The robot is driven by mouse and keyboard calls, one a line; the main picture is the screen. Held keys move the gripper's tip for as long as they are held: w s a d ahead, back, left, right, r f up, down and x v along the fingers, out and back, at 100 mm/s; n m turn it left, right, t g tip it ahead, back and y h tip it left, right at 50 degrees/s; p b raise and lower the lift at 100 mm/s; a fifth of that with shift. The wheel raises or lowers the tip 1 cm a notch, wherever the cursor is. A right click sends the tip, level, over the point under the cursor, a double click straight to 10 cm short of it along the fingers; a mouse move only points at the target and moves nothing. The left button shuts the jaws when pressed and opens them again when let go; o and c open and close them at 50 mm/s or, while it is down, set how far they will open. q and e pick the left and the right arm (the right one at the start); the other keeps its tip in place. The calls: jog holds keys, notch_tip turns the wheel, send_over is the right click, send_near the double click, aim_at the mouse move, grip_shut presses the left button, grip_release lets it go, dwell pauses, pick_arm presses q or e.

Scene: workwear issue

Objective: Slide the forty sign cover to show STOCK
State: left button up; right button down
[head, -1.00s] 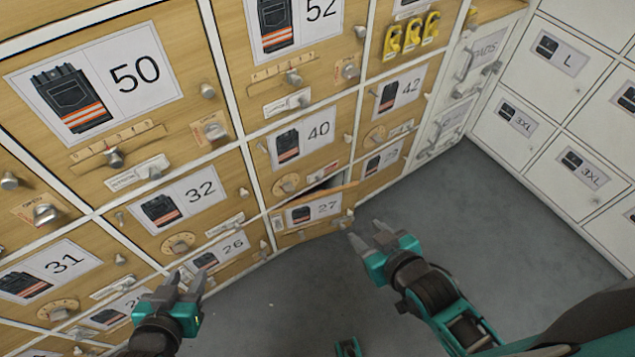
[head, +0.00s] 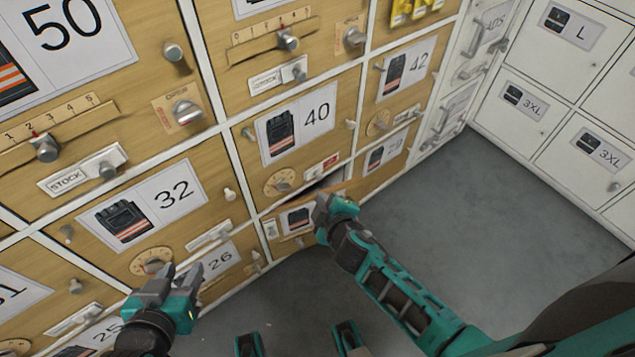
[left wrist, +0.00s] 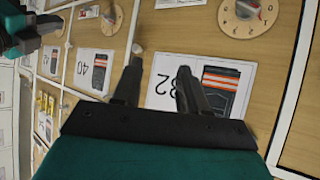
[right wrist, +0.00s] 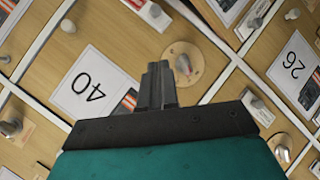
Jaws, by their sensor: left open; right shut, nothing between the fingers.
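The door marked 40 (head: 243,168) has a label with a dark garment picture, a dial (head: 280,182) below it, and a small sign to the right of the dial. The sign (head: 330,161) shows red at its right end; its lettering is too small to read. Its pale cover with a knob (right wrist: 155,12) shows at the top of the right wrist view. My right gripper (head: 323,205) is shut and empty, in front of the lower doors; in the right wrist view its fingers (right wrist: 160,82) overlap the dial's left side. My left gripper (head: 180,275) is open and empty before door 32 (head: 90,212).
Knobs, dials and sliders stick out from neighbouring doors. White lockers (head: 500,140) stand at the right. The grey floor (head: 500,230) is clear.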

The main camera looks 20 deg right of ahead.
pick_arm(q)
jog(key=shift+s, duration=0.15)
pick_arm(e)
jog(key=b, duration=0.5)
send_near(314, 175)
jog(key=w+a, duration=0.2)
jog(key=w, duration=0.1)
jog(key=shift+w+d+f+b, duration=0.25)
jog(key=shift+d+f+b, duration=0.1)
jog(key=shift+f, duration=0.15)
jog(key=shift+w+d+f+b, duration=0.25)
jog(key=shift+d+f+b, duration=0.05)
jog(key=shift+d+f, duration=0.15)
jog(key=shift+w+d+f, duration=0.1)
jog(key=shift+d, duration=0.05)
pick_arm(q)
jog(key=f, duration=0.1)
jog(key=d+f, duration=0.1)
jog(key=w+f, duration=0.1)
jog(key=shift+d+h, duration=0.3)
jog(key=shift+d, duration=0.1)
